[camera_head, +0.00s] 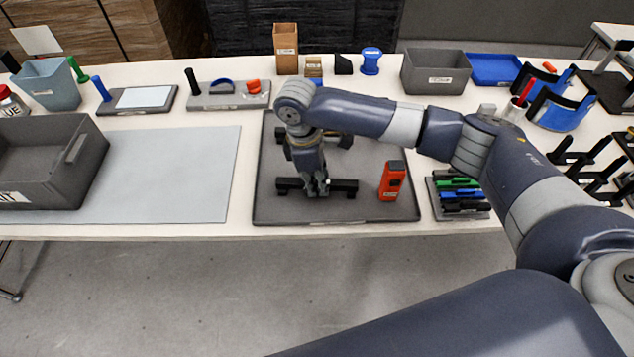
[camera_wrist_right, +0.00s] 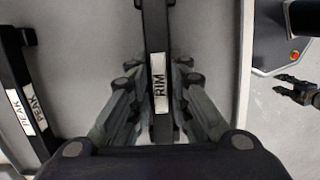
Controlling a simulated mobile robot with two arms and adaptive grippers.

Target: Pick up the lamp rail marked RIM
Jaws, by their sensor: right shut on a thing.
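The lamp rail marked RIM is a black bar with a white label (camera_wrist_right: 160,84); in the wrist view it runs lengthwise between my right gripper's fingers. In the head view its dark ends (camera_head: 345,186) stick out on both sides of my right gripper (camera_head: 318,190), low over the front of the grey tray mat (camera_head: 270,205). My right gripper (camera_wrist_right: 160,110) is shut on this rail. I cannot tell whether the rail still touches the mat. A second black rail, marked PEAK (camera_wrist_right: 24,100), lies to the left in the wrist view. My left gripper (camera_wrist_right: 297,91) shows small at the right edge there, its fingertips apart.
A red-orange device (camera_head: 392,181) stands upright on the mat, right of the rail. A rack of coloured pieces (camera_head: 461,213) is farther right. A grey bin (camera_head: 75,178) and pale sheet (camera_head: 190,180) lie left. Boxes and stands line the table's back.

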